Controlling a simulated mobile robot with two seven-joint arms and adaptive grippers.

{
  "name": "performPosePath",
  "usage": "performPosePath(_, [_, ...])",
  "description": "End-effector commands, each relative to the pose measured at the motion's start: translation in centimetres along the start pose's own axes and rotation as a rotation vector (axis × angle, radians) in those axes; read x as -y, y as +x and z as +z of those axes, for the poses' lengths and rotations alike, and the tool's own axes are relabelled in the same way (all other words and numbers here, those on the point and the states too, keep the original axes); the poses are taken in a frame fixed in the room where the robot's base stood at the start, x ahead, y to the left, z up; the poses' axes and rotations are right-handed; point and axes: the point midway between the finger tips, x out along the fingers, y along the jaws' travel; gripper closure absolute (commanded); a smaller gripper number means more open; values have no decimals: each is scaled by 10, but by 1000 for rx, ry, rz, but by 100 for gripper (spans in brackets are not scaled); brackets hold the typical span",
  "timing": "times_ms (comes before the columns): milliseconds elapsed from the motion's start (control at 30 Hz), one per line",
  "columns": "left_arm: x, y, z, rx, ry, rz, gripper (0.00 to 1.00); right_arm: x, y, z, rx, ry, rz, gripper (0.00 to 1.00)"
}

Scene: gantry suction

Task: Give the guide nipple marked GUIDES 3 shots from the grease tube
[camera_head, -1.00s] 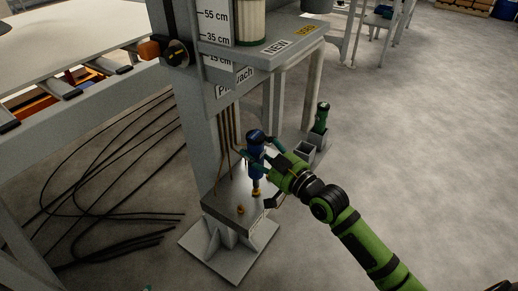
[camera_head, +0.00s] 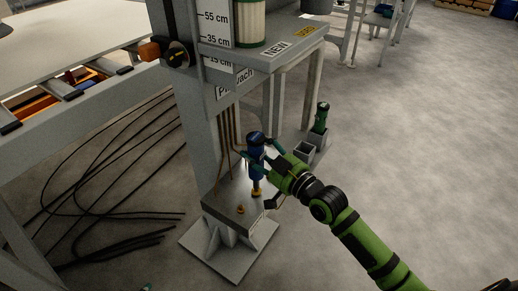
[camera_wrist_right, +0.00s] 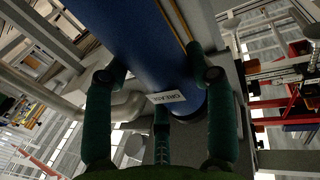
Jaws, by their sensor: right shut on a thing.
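The grease tube (camera_head: 256,150) is a blue cylinder with a dark cap, held roughly upright over a small grey block. The right wrist view shows its blue body (camera_wrist_right: 150,45) and a GREASE label. My right gripper (camera_head: 266,160) is shut around the tube from the right. The tube's lower end is at or just above a brass-yellow nipple (camera_head: 257,193) at the block's back right; I cannot tell if they touch. Another yellow nipple (camera_head: 240,209) stands free nearer the front. No GUIDES mark is readable. A small teal tip (camera_head: 147,287) at the bottom edge may be my left gripper.
The grey block (camera_head: 222,202) sits at the foot of a column with thin pipes. A green bottle-like object (camera_head: 321,118) and a grey box (camera_head: 305,153) stand behind. Black cables (camera_head: 100,165) lie left; the floor at right is clear.

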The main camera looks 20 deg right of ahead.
Motion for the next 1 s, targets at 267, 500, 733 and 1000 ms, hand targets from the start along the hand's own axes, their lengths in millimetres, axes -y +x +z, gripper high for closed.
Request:
performPosePath(267, [0, -3, -3, 0, 0, 0, 60, 0, 0, -6, -8, -1, 0, 91])
performPosePath(500, [0, -3, -3, 0, 0, 0, 60, 0, 0, -7, -9, -1, 0, 91])
performPosePath(733, [1, -13, -12, 0, 0, 0, 60, 0, 0, -20, -10, -2, 0, 91])
performPosePath(1000, [2, -34, -31, 0, 0, 0, 60, 0, 0, -46, -9, -2, -1, 91])
